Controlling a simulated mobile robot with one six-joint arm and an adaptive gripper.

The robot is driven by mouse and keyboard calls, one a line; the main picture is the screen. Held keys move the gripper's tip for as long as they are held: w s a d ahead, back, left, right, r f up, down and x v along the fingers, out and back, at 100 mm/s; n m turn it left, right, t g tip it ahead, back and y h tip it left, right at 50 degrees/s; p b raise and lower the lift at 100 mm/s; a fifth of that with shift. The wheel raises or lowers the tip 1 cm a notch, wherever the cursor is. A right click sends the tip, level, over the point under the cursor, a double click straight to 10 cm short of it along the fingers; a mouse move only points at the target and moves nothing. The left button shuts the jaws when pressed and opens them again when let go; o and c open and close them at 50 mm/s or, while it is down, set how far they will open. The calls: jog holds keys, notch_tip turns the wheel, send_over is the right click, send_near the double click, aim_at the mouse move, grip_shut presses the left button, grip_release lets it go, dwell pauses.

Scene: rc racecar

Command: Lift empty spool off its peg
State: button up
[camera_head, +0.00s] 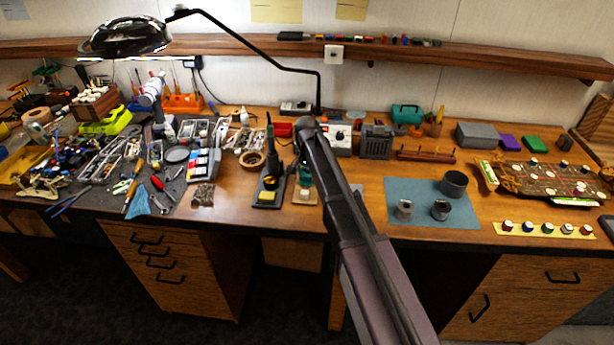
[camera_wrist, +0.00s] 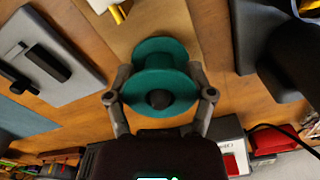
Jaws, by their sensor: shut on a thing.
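The empty spool (camera_wrist: 160,52) is teal with two round flanges. It sits between the two fingers of my gripper (camera_wrist: 160,85) in the wrist view, and the fingers are shut on it from both sides. A dark round spot shows at the middle of its near flange; I cannot tell whether it is the peg's end or the spool's hole. A pale wooden base (camera_wrist: 150,18) shows beyond the spool. In the head view a bit of the teal spool (camera_head: 305,177) shows over the wooden base (camera_head: 304,196); my arm hides much of it. How far the spool sits on the peg is hidden.
A soldering iron stand (camera_head: 269,190) is close on the left of the base. A blue mat (camera_head: 425,218) with grey metal parts lies to the right. A grey box (camera_head: 376,141) and a power unit (camera_head: 338,140) stand behind. The lamp arm (camera_head: 255,48) hangs above the bench.

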jog(key=shift+r+p, duration=4.3)
jog(key=shift+r, duration=0.2)
